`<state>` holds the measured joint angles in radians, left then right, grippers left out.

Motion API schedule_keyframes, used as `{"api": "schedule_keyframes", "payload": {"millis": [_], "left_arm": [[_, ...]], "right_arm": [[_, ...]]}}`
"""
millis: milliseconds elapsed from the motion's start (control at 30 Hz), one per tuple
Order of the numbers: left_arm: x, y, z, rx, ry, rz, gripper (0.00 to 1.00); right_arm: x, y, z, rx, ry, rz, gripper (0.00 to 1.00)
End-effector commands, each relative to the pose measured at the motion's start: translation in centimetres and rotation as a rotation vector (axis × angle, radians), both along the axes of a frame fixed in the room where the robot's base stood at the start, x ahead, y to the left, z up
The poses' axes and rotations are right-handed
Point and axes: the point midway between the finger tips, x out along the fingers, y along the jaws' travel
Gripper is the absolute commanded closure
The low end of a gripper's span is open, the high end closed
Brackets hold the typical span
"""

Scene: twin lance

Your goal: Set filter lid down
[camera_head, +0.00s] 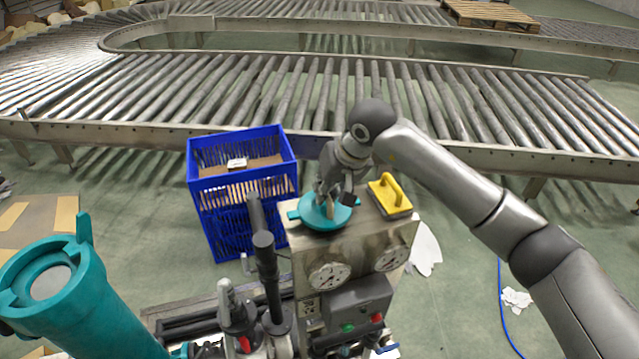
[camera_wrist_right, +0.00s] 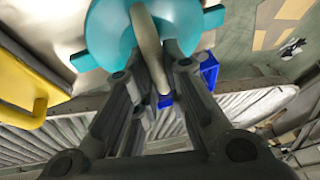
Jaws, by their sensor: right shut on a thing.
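The teal filter lid (camera_head: 310,216) is a round disc with side lugs, at the left part of the steel cabinet top (camera_head: 372,222). It lies level on the top or just above it; I cannot tell if it touches. My right gripper (camera_head: 328,201) comes down from above and is shut on the lid's upright handle. In the right wrist view the lid (camera_wrist_right: 103,30) is at the top, with its pale handle (camera_wrist_right: 146,40) between the fingers of the gripper (camera_wrist_right: 150,52). The open teal filter housing (camera_head: 85,295) stands at the lower left. My left gripper is not in view.
A yellow-handled brush or scrubber (camera_head: 389,196) sits right beside the lid on the cabinet top. A blue crate (camera_head: 222,215) stands to the left. Dark pipes (camera_head: 268,275) rise in front. A roller conveyor (camera_head: 300,92) runs behind.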

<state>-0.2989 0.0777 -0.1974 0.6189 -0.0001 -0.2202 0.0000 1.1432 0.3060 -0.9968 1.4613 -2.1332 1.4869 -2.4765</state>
Motion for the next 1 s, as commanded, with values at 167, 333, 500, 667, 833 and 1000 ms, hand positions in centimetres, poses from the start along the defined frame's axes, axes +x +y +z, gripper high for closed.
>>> {"api": "schedule_keyframes", "payload": {"millis": [167, 333, 500, 667, 833, 1000], "left_arm": [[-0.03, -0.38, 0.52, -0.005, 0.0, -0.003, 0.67], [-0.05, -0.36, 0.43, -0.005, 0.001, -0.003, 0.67], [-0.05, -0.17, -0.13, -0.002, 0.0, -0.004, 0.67], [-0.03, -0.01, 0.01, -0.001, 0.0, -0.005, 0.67], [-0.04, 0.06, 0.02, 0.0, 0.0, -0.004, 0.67], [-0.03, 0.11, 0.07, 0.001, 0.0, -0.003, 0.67]], "right_arm": [[0.03, 0.09, -0.48, 0.004, -0.003, 0.001, 1.0], [0.05, 0.07, -0.5, 0.003, -0.004, 0.001, 1.0], [0.05, 0.04, -0.92, 0.002, -0.004, 0.001, 1.0], [0.01, 0.01, -0.87, 0.001, -0.002, 0.0, 0.71], [0.01, 0.01, -0.88, 0.001, -0.002, 0.0, 0.66], [0.01, 0.01, -0.83, 0.0, -0.001, 0.0, 0.66]]}}
